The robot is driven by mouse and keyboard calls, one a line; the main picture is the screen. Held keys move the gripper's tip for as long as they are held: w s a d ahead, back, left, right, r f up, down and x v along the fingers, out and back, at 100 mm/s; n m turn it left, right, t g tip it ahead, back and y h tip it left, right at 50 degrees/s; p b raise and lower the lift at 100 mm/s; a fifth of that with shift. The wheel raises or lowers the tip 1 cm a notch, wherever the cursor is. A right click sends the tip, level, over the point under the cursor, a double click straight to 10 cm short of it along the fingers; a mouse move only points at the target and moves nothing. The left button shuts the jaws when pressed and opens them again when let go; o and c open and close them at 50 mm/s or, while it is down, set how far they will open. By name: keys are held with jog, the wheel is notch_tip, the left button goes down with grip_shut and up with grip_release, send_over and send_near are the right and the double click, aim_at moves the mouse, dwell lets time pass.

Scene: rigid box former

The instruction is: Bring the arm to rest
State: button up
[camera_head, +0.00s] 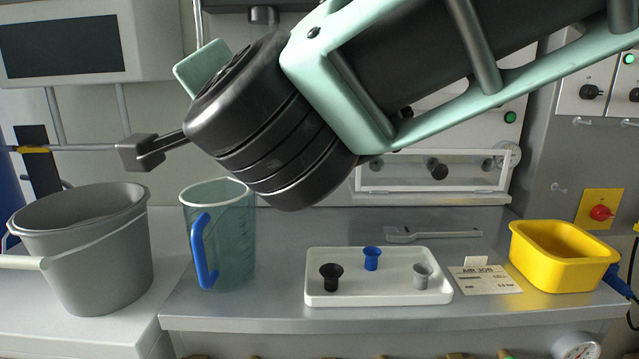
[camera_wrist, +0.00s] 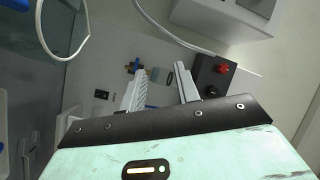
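My arm crosses the upper middle and right of the head view, raised above the bench, with its black and mint-green links tilted down to the left. My gripper (camera_wrist: 163,78) shows in the wrist view with its two grey fingers apart and nothing between them. Its fingers cannot be made out clearly in the head view. Beyond the fingers, the wrist view shows a grey surface with small parts and a dark box with a red button (camera_wrist: 214,76). My gripper touches nothing that I can see.
A grey bucket (camera_head: 85,255) and a clear jug (camera_head: 228,235) with a blue handle stand at left. A white tray (camera_head: 378,289) holds black, blue and grey cups. A card (camera_head: 485,280), a yellow bin (camera_head: 563,256) and a grey tool (camera_head: 432,234) are on the right half of the bench.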

jog(key=s+d+f+n+g, duration=0.3)
jog(key=s+f+n+g, duration=0.15)
jog(key=f, duration=0.45)
jog(key=s+d+f+n+g, duration=0.3)
jog(key=f+n+g, duration=0.25)
jog(key=f, duration=0.35)
jog(key=s+d+f+n+g+h, duration=0.2)
jog(key=s+d+f+g+h, duration=0.15)
jog(key=s+d+f, duration=0.45)
jog(key=s+d+f+n+g+h, duration=0.2)
jog(key=s+d+f+h, duration=0.15)
jog(key=d, duration=0.85)
notch_tip(320, 180, up, 17)
jog(key=p, duration=1.6)
jog(key=shift+p, duration=0.3)
